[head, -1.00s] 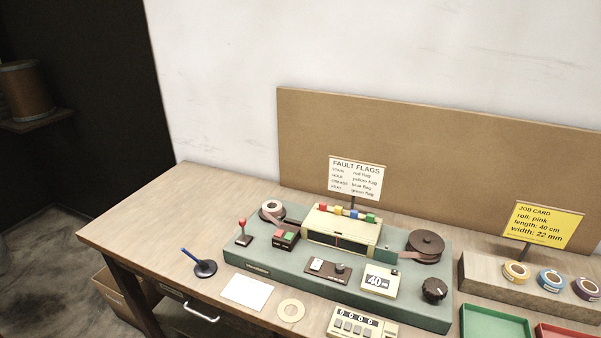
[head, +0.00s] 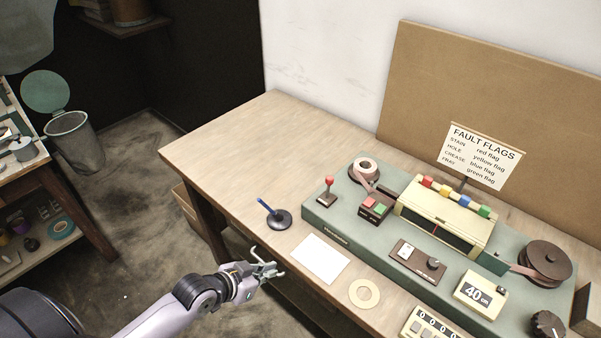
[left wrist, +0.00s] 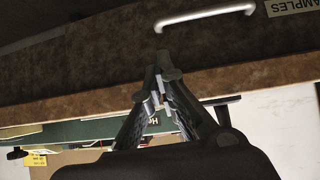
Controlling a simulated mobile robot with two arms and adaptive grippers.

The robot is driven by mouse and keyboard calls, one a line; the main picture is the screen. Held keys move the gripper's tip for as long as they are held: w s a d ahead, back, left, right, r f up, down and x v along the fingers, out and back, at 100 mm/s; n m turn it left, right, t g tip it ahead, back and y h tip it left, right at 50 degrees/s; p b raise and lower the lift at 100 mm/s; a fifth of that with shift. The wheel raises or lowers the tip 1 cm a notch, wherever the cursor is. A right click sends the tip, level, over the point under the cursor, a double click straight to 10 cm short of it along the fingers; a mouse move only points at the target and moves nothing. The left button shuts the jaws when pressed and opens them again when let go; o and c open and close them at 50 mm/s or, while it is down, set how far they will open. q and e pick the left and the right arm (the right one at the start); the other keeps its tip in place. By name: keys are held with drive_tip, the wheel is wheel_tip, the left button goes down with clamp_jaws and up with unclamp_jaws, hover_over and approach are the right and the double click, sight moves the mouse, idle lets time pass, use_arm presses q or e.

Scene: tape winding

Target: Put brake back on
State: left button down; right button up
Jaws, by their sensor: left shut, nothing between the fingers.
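The tape winder's green base (head: 330,222) stands on the bench. A small lever with a red knob (head: 328,182), which looks like the brake, stands upright on its dark plate at the base's left end. My left gripper (head: 272,270) is shut and empty, off the bench's front edge and well short of the lever, towards me. In the left wrist view its fingertips (left wrist: 158,88) are together, with the bench edge behind them. My right gripper is not in view.
A drawer handle (left wrist: 205,17) shows in the left wrist view. The bench's left end is clear.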

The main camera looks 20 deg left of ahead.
use_arm(q)
wheel_tip(320, 180, up, 6)
drive_tip(key=w+t+h, duration=0.1)
drive_tip(key=w, duration=0.2)
drive_tip(key=m+t+h, duration=0.1)
drive_tip(key=t+h, duration=0.2)
drive_tip(key=t, duration=0.1)
approach(328, 188)
drive_tip(key=s+a+r, duration=0.4)
drive_tip(key=s, duration=0.1)
drive_tip(key=p+x, duration=0.2)
drive_tip(key=x, duration=1)
drive_tip(key=shift+s+d+f+p, duration=0.1)
drive_tip(key=shift+d+f+p, duration=0.1)
drive_tip(key=shift+p, duration=0.1)
drive_tip(key=shift+w+d+f, duration=0.2)
drive_tip(key=shift+w+f, duration=0.05)
drive_tip(key=shift+w, duration=0.25)
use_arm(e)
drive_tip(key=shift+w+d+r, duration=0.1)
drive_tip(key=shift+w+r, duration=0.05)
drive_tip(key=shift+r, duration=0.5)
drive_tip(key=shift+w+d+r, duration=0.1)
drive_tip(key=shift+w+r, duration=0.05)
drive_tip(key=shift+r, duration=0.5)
